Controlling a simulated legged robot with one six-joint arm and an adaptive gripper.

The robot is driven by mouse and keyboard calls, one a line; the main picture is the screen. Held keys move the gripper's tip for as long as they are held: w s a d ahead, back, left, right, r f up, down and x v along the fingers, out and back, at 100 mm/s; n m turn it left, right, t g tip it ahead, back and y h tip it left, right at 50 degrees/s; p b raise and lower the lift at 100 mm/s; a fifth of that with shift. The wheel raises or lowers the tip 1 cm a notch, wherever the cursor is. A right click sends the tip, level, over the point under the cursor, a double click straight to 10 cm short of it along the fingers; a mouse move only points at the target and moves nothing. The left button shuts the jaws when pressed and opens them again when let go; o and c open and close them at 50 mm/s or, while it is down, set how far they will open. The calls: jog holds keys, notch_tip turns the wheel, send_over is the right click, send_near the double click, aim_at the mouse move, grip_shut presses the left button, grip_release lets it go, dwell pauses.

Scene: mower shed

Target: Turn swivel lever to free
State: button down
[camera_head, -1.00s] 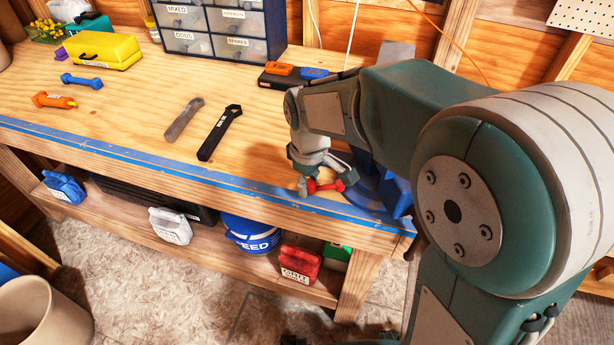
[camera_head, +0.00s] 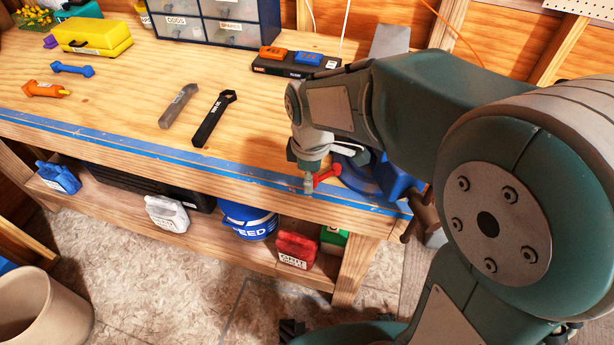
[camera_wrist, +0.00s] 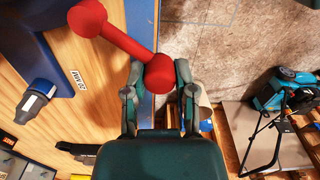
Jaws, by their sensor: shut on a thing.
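The swivel lever is a red bar with a round knob at each end; it shows in the wrist view (camera_wrist: 125,42) and in the head view (camera_head: 327,176) near the bench's right front edge. In the wrist view my gripper (camera_wrist: 160,82) has a finger on each side of the lever's near knob and is shut on it. The far knob lies up and to the left, by the blue vise (camera_wrist: 32,45). In the head view the vise (camera_head: 392,180) is partly hidden behind my arm, and my gripper (camera_head: 312,182) hangs over the bench edge.
On the workbench (camera_head: 120,115) lie a grey wrench (camera_head: 178,106), a black wrench (camera_head: 214,118), a blue bolt (camera_head: 73,69) and an orange bolt (camera_head: 46,90). A drawer cabinet (camera_head: 212,22) stands behind. Below is a shelf with a blue bucket (camera_head: 247,221).

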jog(key=shift+d, duration=0.15)
jog(key=shift+c, duration=2)
grip_release()
jog(key=shift+w+d, duration=0.1)
jog(key=shift+d, duration=0.15)
jog(key=shift+a+r, duration=0.15)
jog(key=shift+a, duration=0.05)
notch_tip(320, 180, up, 12)
jog(key=shift+f, duration=0.2)
